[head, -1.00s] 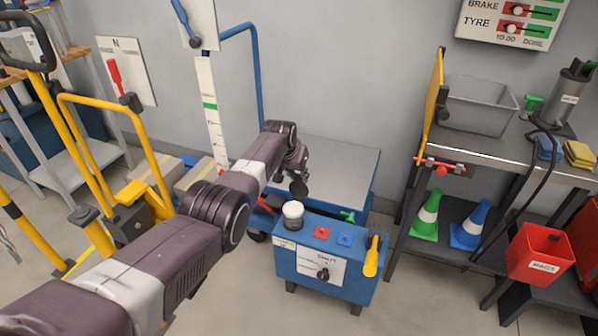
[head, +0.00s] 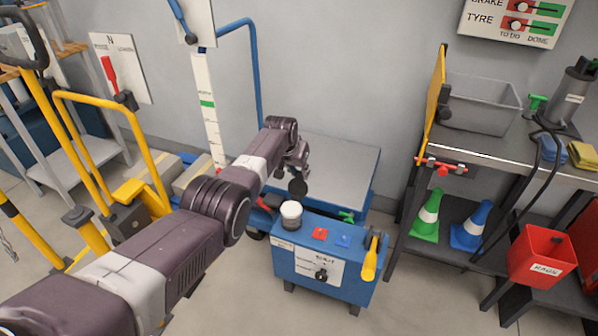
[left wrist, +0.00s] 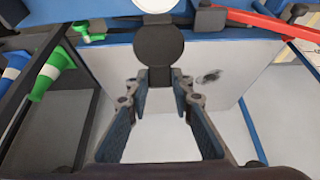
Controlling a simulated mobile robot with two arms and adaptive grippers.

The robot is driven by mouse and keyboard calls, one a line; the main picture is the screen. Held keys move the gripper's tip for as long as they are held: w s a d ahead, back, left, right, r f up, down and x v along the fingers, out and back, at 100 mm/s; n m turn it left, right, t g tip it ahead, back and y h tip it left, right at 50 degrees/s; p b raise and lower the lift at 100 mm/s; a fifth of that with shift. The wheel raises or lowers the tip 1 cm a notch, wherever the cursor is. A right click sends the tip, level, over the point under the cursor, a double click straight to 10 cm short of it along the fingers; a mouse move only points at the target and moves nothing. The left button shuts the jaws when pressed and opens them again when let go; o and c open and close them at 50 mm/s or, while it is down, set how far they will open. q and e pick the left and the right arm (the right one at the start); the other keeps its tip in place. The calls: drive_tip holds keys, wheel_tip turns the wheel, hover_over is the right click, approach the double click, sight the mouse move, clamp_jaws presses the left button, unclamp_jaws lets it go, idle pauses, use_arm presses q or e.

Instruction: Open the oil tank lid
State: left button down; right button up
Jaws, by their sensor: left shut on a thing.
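The oil tank is a blue box (head: 325,268) low on the floor, with a black filler neck (head: 291,222) whose white top (head: 291,209) is uncovered. A dark round lid (head: 298,187) stands raised just behind the white top. In the left wrist view the lid (left wrist: 158,46) sits beside the white disc (left wrist: 153,4), and its short tab lies between my fingertips. My left gripper (left wrist: 159,80) is shut on this tab. In the head view the left gripper (head: 299,170) is at the lid, partly hidden by its own wrist. My right gripper is out of view.
A grey-topped blue cart (head: 335,165) stands behind. A workbench (head: 480,150) with cones beneath is at right, yellow rails (head: 140,150) at left.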

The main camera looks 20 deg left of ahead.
use_arm(q)
drive_tip(key=shift+w+r, duration=0.45)
drive_tip(key=shift+r, duration=0.1)
drive_tip(key=c, duration=1.9)
unclamp_jaws()
drive_tip(key=shift+c, duration=0.2)
drive_tip(key=shift+o, duration=1.3)
drive_tip(key=shift+w+f, duration=0.1)
drive_tip(key=shift+f, duration=0.3)
drive_tip(key=shift+s, duration=0.25)
drive_tip(key=v, duration=1.2)
